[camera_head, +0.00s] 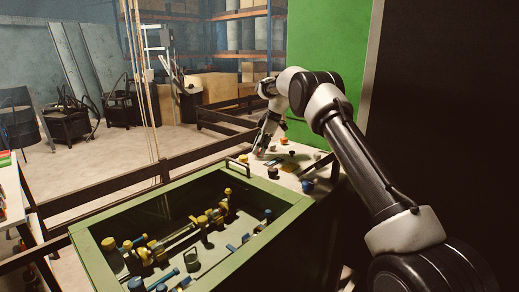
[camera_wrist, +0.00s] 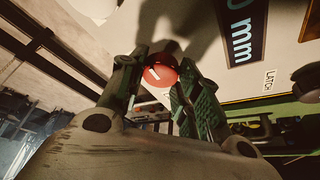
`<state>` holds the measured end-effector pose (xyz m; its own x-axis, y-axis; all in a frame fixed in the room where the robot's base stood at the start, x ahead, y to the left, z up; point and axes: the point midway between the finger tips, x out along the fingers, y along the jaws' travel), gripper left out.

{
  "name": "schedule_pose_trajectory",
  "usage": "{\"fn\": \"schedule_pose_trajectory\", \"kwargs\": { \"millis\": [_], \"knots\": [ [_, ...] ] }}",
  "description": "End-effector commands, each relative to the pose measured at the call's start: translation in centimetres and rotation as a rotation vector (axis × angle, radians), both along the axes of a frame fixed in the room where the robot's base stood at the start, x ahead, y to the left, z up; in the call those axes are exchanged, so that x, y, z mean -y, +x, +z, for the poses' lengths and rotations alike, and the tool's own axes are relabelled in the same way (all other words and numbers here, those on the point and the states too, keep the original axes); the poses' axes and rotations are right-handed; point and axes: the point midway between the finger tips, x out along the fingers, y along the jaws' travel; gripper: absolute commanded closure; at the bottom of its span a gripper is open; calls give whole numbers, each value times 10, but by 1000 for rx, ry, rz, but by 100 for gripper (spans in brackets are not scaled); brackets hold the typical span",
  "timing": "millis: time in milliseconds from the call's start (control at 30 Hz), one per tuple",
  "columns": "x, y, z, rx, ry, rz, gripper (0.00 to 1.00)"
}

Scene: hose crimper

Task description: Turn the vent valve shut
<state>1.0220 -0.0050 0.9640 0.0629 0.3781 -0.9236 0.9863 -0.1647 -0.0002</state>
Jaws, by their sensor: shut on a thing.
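A round red knob (camera_wrist: 160,75) with a white line on its face shows between my fingertips in the wrist view; I take it to be the vent valve. My gripper (camera_wrist: 163,82) is shut on this knob, with one finger on each side. The white line runs at a slant. In the head view my gripper (camera_head: 262,146) reaches down to the far left part of the light control panel (camera_head: 287,158). The red knob is too hidden to make out there.
Several small knobs, a black one (camera_head: 272,172) among them, stand on the panel. A display reading "0 mm" (camera_wrist: 238,32) and a "LATCH" label (camera_wrist: 270,80) lie right of the knob. The open green bin (camera_head: 88,240) with fittings is in front.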

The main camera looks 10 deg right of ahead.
Motion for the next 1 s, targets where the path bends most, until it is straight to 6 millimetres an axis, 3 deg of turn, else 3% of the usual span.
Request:
{"fn": "schedule_pose_trajectory", "kwargs": {
  "millis": [533, 567, 667, 1000],
  "knots": [
    [1, 0, 0, 0, -2, 24, 91],
    [1, 0, 0, 0, -2, 24, 64],
    [1, 0, 0, 0, -1, 24, 46],
    [1, 0, 2, 1, -1, 23, 46]
  ]
}}
